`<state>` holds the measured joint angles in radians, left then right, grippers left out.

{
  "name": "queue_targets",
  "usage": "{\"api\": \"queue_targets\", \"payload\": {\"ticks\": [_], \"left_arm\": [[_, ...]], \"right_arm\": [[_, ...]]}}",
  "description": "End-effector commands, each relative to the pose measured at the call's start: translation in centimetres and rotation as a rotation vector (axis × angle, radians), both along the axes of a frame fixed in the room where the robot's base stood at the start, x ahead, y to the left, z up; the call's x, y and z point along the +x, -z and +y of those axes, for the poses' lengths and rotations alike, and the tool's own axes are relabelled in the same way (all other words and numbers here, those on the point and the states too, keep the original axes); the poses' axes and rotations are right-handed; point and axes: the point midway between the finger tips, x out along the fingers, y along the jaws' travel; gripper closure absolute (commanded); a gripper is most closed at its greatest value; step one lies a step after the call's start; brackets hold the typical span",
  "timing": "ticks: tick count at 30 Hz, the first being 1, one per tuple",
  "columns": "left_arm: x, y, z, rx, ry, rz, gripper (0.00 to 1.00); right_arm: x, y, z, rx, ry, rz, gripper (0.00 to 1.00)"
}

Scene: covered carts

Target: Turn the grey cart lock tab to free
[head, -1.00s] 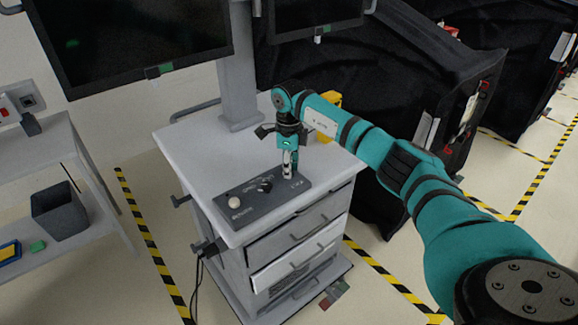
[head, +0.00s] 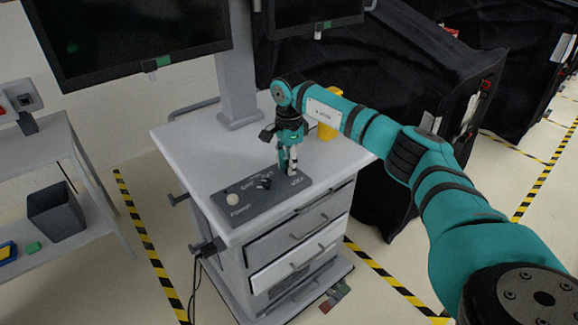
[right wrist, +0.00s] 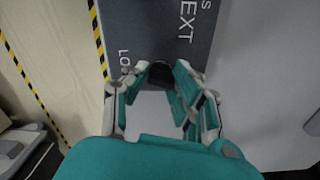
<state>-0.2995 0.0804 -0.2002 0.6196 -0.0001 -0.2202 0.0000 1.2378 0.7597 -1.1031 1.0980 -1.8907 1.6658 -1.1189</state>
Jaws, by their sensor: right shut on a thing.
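The dark control panel (head: 240,212) lies on the front of the grey cart's top. It bears a pale round knob (head: 232,200), a black knob (head: 264,183) and a "LOCK" label near its right end. My right gripper (head: 287,171) points down over that end. In the right wrist view its fingers (right wrist: 162,73) are shut on a small dark tab (right wrist: 160,76), the lock tab, beside the partly covered "LOCK" lettering. The fingers hide most of the tab, so its angle cannot be read. My left gripper is in neither view.
A monitor post (head: 238,70) rises from the back of the cart. A yellow object (head: 329,125) stands behind my right wrist. Black covered carts (head: 410,75) stand behind to the right. A shelf with a dark bin (head: 57,209) is at left.

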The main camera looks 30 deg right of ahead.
Motion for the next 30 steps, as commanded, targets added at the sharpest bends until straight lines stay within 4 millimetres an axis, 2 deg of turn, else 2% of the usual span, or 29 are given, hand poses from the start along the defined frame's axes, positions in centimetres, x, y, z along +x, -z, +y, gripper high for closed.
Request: {"api": "queue_targets", "payload": {"ticks": [12, 30], "left_arm": [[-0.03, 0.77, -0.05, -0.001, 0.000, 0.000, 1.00], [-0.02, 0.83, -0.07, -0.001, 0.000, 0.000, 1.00]], "right_arm": [[0.25, -0.31, -0.09, -0.002, -0.230, -0.012, 1.00], [0.33, -0.47, -0.06, -0.001, -0.278, -0.015, 1.00]]}}
